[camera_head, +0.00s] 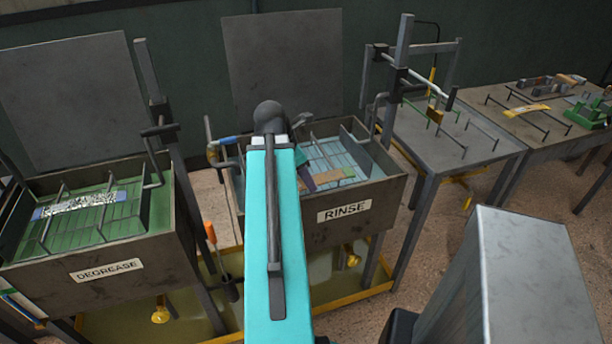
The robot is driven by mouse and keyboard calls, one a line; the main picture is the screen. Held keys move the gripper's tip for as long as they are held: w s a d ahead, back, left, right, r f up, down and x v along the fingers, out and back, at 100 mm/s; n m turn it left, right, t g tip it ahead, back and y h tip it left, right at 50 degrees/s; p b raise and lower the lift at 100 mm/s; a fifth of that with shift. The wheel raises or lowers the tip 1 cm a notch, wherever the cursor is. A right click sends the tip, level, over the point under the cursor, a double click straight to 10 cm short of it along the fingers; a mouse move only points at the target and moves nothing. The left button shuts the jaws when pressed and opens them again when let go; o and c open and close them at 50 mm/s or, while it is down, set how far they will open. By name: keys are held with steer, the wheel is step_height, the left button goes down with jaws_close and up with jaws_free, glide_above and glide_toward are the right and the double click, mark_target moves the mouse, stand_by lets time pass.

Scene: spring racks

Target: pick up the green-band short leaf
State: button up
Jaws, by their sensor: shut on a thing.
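My turquoise arm (277,235) reaches away from me over the rinse tank (345,211), with a dark rounded joint at its far end. My gripper's fingers and whatever they hold are hidden behind the arm. Just right of the arm, flat strips show at the rinse tank: a tan one (334,175) and a purplish one (307,179), partly covered by the arm. I cannot make out a green band on any strip, so I cannot tell which is the green-band short leaf.
The degrease tank (108,268) at left has a speckled strip with blue ends (85,203) on its rack. Upright posts and raised lids stand around both tanks. At right, a table (455,140) has rails, and a farther bench (555,128) holds a yellow strip (525,110) and a green fixture (588,112).

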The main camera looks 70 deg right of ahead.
steer(key=shift+s+a+b, duration=0.35)
steer(key=shift+a+b, duration=0.55)
steer(key=shift+b, duration=1)
steer(key=shift+a+r, duration=0.1)
